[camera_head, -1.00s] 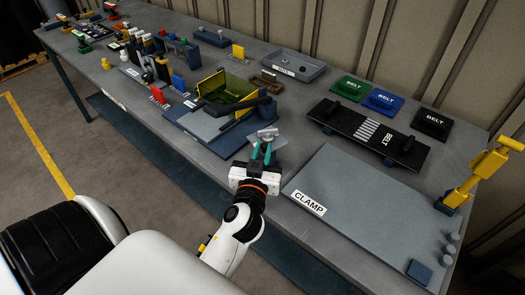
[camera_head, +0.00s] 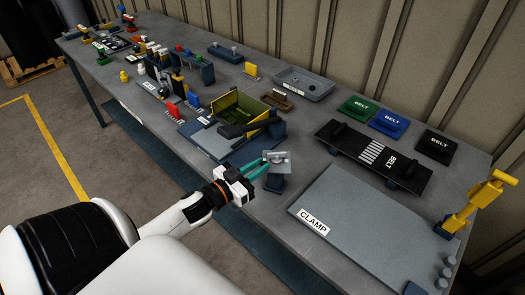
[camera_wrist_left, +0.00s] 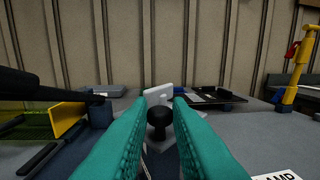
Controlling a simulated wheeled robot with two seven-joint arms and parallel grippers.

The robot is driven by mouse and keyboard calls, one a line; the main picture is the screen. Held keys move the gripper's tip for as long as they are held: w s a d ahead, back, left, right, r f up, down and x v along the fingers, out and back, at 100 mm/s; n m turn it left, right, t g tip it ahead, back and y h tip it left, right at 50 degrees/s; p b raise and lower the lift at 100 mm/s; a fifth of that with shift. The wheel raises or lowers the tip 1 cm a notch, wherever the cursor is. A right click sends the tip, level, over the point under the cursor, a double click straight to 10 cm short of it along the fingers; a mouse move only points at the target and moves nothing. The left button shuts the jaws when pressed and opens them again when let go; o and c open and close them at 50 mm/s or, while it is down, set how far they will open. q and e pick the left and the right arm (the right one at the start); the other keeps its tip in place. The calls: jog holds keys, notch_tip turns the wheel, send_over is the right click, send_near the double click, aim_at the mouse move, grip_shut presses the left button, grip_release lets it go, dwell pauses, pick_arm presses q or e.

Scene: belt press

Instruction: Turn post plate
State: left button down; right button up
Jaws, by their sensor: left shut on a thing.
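The post plate (camera_head: 277,158) is a small light grey plate on a short dark blue post (camera_head: 274,184) near the front of the bench. My left gripper (camera_head: 263,167) reaches in from the left with its teal fingers at the plate. In the left wrist view, the teal fingers (camera_wrist_left: 160,108) stand on either side of a black rounded knob (camera_wrist_left: 160,124), shut on it. A pale grey upright part of the plate (camera_wrist_left: 158,95) shows just behind the knob. My right gripper is not in view.
A yellow-walled fixture (camera_head: 240,110) with a dark blue base stands behind and left of the plate. The grey CLAMP board (camera_head: 370,225) lies to the right, with a yellow clamp arm (camera_head: 470,203). A black belt tray (camera_head: 375,155) lies behind it.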

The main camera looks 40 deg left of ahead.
pick_arm(q)
jog(key=shift+w+a+f+m+g+h, duration=0.1)
jog(key=shift+a+m+g+h, duration=0.25)
jog(key=shift+m+h, duration=0.35)
jog(key=shift+w+a+r+m+g+h, duration=0.1)
jog(key=shift+a+m+g+h, duration=0.3)
jog(key=shift+h, duration=0.55)
jog(key=shift+w+a+f+m+g+h, duration=0.15)
jog(key=shift+a+m+h, duration=0.1)
jog(key=shift+m+h, duration=0.5)
jog(key=c, duration=1.4)
grip_release()
jog(key=shift+o, duration=0.2)
jog(key=b+v, duration=0.1)
jog(key=v, duration=1.1)
jog(key=shift+a, duration=0.15)
